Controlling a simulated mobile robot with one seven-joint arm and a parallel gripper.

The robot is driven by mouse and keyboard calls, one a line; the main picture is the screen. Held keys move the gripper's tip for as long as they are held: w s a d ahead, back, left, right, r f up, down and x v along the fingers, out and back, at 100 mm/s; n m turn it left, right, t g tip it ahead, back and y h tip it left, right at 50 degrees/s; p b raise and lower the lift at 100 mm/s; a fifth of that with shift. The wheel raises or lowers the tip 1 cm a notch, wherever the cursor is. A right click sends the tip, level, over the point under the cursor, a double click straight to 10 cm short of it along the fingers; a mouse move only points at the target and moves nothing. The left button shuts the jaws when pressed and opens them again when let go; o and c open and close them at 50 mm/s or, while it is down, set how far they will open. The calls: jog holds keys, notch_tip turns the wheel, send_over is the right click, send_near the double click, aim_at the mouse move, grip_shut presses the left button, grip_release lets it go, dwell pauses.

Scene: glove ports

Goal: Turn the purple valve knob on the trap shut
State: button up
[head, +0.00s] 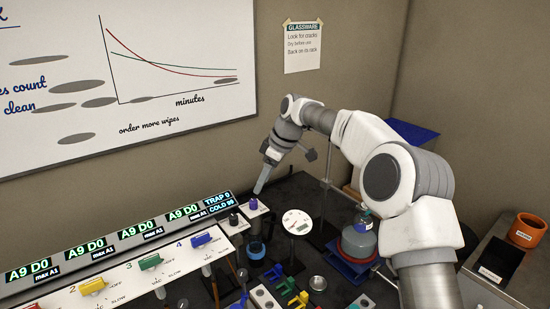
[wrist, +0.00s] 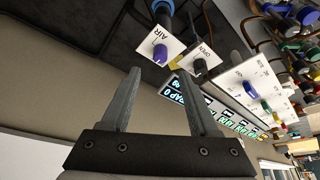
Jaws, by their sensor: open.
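The purple valve knob (head: 254,204) stands on a small white plate at the right end of the long panel. In the wrist view the purple knob (wrist: 160,54) sits on a white plate (wrist: 151,48) marked AIR. My gripper (head: 258,190) points down just above the knob in the head view. In the wrist view my gripper (wrist: 161,76) is open and empty, and the knob appears just beyond the fingertips, between their lines. I cannot tell the exact gap. The trap display (head: 219,197) reads TRAP 0.
A dark knob (wrist: 199,66) on a plate marked OPEN stands close beside the purple one. The panel carries blue (head: 202,240), green (head: 150,262) and yellow (head: 93,286) handles. A round dial (head: 297,222) and a flask (head: 360,240) stand to the right.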

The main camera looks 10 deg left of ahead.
jog(key=v, duration=1)
